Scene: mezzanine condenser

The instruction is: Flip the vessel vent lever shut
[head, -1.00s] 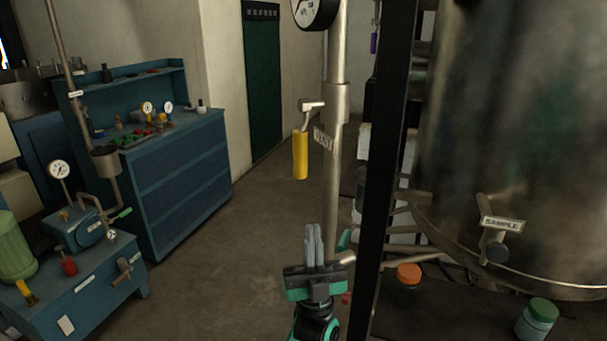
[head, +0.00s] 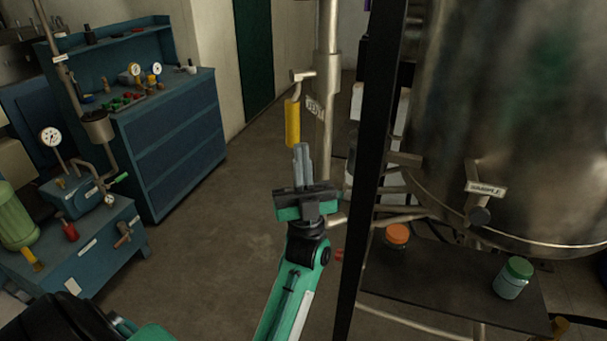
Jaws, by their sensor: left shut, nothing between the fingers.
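The vessel vent lever (head: 292,122) has a yellow grip that hangs down from a metal pivot on the upright pipe (head: 327,70). A tag on the pipe beside it seems to read VENT. My left gripper (head: 301,147) is shut and empty, with its grey fingers pointing up. In the picture the fingertips are just below and slightly right of the yellow grip's lower end. I cannot tell whether they touch it. My right gripper is not in view.
A dark upright post (head: 375,150) stands right of the pipe, before the large metal vessel (head: 520,110). A shelf under the vessel holds an orange-lidded jar (head: 397,235) and a green-lidded jar (head: 514,278). A blue cabinet (head: 175,140) stands left; the floor between is clear.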

